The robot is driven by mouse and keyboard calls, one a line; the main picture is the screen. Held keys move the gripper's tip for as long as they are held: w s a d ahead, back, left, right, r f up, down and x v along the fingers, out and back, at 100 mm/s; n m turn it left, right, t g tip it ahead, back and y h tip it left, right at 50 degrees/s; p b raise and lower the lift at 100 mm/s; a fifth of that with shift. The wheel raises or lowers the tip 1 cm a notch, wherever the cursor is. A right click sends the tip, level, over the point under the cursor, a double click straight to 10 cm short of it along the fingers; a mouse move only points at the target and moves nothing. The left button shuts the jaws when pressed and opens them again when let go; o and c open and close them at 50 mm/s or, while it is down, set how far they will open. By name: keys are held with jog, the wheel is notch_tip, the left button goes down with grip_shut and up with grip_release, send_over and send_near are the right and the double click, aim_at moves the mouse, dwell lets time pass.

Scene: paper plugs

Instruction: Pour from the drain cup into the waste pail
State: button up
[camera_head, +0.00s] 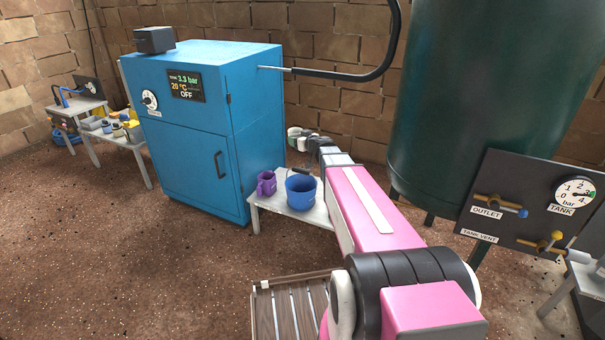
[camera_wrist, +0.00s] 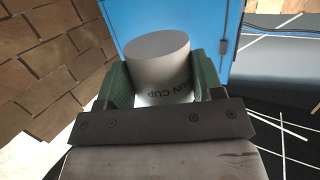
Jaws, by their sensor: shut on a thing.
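The grey drain cup (camera_wrist: 158,62) is in my gripper (camera_wrist: 159,76), between its two green fingers in the wrist view. Part of its label, "AIN CUP", shows. Its contents do not show, and I cannot tell how far it is tilted. In the head view my gripper (camera_head: 302,139) is small, at the far end of my pink arm, above and behind the small table. A blue pail (camera_head: 300,191), likely the waste pail, stands upright on that table, on the near side of my gripper. No label on it is readable.
A purple mug (camera_head: 266,184) stands left of the pail on the small white table (camera_head: 283,208). A blue cabinet (camera_head: 196,135) is close on the left, and a large green tank (camera_head: 480,90) with a valve panel (camera_head: 525,205) is on the right. A slatted crate (camera_head: 283,306) is below.

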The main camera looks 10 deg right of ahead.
jog(key=shift+s+d+f+n+g+y, duration=0.15)
jog(key=shift+d+f+n+g+y, duration=0.25)
jog(key=shift+f, duration=3.1)
jog(key=shift+s+d+f+n+g+y, duration=0.15)
jog(key=shift+f+n+g+y, duration=0.35)
jog(key=shift+f, duration=2.95)
jog(key=shift+s+d+f+n+g+y, duration=0.25)
jog(key=shift+f+n+y, duration=0.35)
jog(key=shift+f, duration=2.9)
jog(key=shift+d+r+m+g, duration=0.1)
jog(key=shift+r+m+g, duration=0.25)
jog(key=shift+g, duration=0.3)
jog(key=shift+s+d+r+m+g+h, duration=0.1)
jog(key=shift+s+r+m+g+h, duration=0.2)
jog(key=shift+g+h, duration=0.2)
jog(key=shift+s+r+g+h, duration=0.1)
jog(key=shift+r+g+h, duration=0.25)
jog(key=shift+g, duration=0.25)
